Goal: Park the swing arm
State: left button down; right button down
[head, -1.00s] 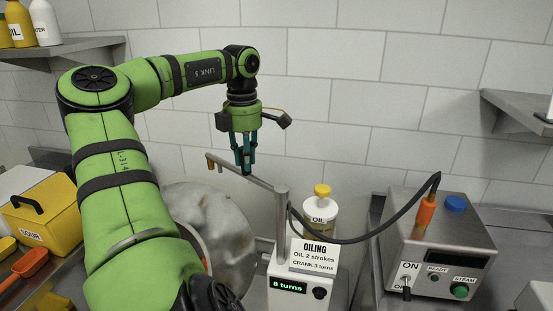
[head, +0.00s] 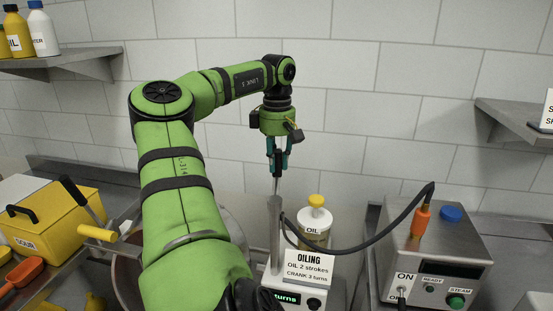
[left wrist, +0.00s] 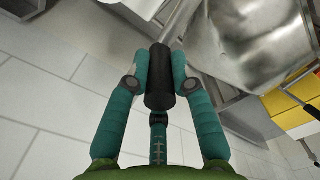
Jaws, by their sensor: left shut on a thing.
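The swing arm's metal post (head: 275,235) stands upright on the white oiling unit (head: 300,285) with the "OILING" card. The arm on top of it is strongly foreshortened and points back toward the tiled wall. My left gripper (head: 277,160) is above and behind the post, fingers pointing down. In the left wrist view the teal fingers (left wrist: 160,75) are closed around a dark cylindrical handle (left wrist: 158,88), seemingly the swing arm's grip. My right gripper is not in view.
An oil bottle (head: 315,225) with a yellow cap stands just right of the post. A black cable runs to the steel steam box (head: 435,260). A yellow "SOUR" box (head: 50,220) is at left. My left arm hides much of the metal pan.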

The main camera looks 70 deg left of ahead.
pick_arm(q)
jog(key=shift+w+d+m, duration=0.2)
jog(key=shift+w+m, duration=0.3)
jog(key=shift+w+d+m, duration=0.2)
jog(key=shift+w+m, duration=0.25)
jog(key=shift+m, duration=0.05)
jog(key=c, duration=1.1)
grip_release()
jog(key=shift+o, duration=0.2)
jog(key=shift+r, duration=0.1)
notch_tip(320, 180, up, 12)
jog(key=shift+d, duration=0.1)
